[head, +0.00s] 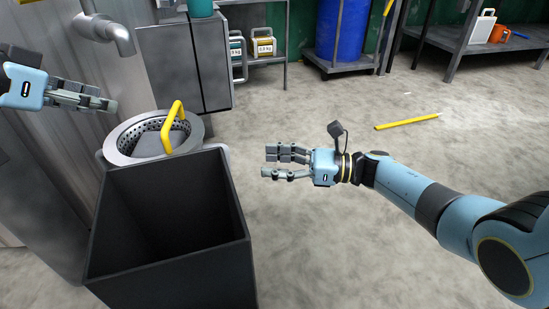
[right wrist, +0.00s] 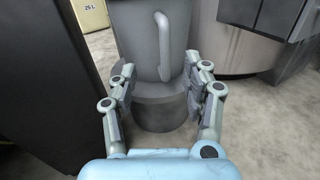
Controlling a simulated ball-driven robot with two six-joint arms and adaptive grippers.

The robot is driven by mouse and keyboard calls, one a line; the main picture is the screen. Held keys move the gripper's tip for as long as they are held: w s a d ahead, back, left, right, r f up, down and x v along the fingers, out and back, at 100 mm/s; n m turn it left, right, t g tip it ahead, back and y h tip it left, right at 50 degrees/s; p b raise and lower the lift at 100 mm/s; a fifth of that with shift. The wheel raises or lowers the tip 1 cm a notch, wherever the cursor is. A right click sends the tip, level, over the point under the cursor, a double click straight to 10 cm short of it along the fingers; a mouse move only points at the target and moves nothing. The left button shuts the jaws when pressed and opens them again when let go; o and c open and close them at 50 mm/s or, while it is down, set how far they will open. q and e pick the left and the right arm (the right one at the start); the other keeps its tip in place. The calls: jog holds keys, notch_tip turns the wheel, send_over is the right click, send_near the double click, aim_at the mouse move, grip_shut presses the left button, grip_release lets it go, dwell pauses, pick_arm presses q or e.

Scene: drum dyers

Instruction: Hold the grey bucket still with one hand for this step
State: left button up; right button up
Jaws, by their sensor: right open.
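The grey bucket (head: 197,127) stands upright behind the dark bin in the head view. A perforated insert with a yellow handle (head: 174,125) sits in its mouth. In the right wrist view the bucket (right wrist: 140,45) is ahead, with a grey side handle (right wrist: 164,45) facing me, on a round darker base (right wrist: 160,112). My right gripper (head: 265,163) is open and empty, to the right of the bucket and apart from it. My left gripper (head: 112,103) is at the upper left of the bucket; its fingers are seen side-on, and their gap is unclear.
A tall dark open bin (head: 170,215) stands in front of the bucket and hides its lower part. A grey cabinet (head: 185,65) and a metal spout (head: 105,30) are behind. A yellow rod (head: 405,122) lies on the floor. The floor at right is mostly clear.

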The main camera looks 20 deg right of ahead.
aim_at(229, 155)
jog(key=x, duration=1.1)
jog(key=shift+w+r, duration=0.25)
grip_shut()
dwell(0.4)
